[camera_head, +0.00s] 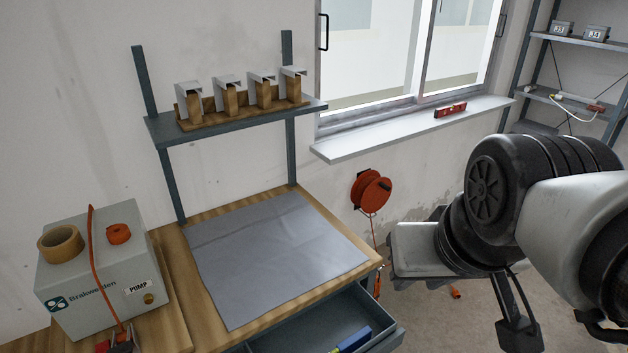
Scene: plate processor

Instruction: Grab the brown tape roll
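The brown tape roll (60,255) lies flat on top of the grey pump box (90,280) at the lower left. Its open hole faces up. A smaller orange roll (119,234) lies on the same box to its right. An orange cable (94,255) runs over the box between the two rolls. My arm (560,220) fills the right side of the view, far from the tape roll. I cannot make out my gripper's fingertips clearly, nor whether they hold anything.
The wooden workbench (175,280) carries a bare grey mat (270,250). A rear shelf (230,123) holds several wood-and-metal pieces. A drawer (340,325) stands open at the front, with blue and yellow items inside. An orange cable reel (371,190) hangs on the wall.

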